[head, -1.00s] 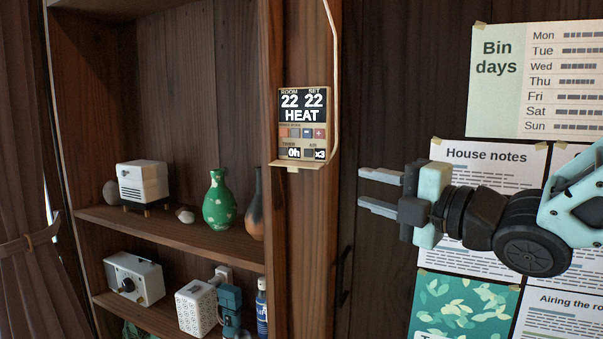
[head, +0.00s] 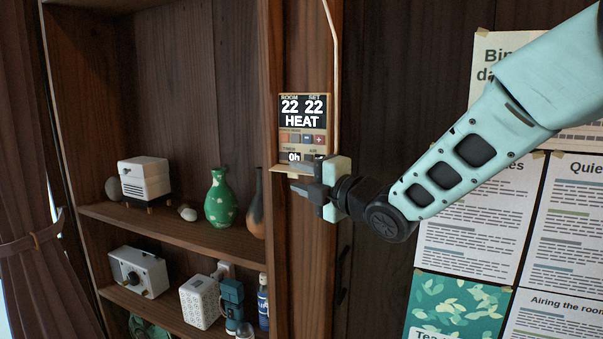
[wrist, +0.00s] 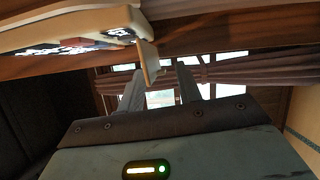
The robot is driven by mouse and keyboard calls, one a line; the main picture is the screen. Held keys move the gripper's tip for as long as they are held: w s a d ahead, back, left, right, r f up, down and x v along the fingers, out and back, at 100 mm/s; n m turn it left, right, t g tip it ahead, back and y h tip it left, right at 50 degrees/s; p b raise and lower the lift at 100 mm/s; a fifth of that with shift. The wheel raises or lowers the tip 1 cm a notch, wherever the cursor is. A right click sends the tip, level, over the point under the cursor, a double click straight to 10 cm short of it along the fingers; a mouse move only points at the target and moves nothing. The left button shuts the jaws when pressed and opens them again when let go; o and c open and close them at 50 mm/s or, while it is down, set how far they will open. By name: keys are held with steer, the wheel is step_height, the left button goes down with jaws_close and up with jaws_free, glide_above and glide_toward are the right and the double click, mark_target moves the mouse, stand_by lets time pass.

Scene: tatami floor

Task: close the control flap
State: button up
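The control panel (head: 302,120) hangs on the wooden post and reads room 22, set 22, HEAT. Its control flap (head: 279,169) is open, sticking out from the panel's bottom edge. My gripper (head: 297,178) is at the flap's right part, its fingers pointing left and partly hiding the lower buttons. In the wrist view, the panel (wrist: 70,42) is at upper left and the flap (wrist: 149,62) shows as a pale strip near the gap between my spread, empty fingers (wrist: 160,75). I cannot tell whether a finger touches the flap.
A cable (head: 332,60) runs up beside the panel. Left of the post, shelves hold a green vase (head: 219,198), a brown vase (head: 257,205) and small appliances. Papers (head: 480,220) cover the wall at right. A curtain (head: 30,220) hangs at far left.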

jaws_close()
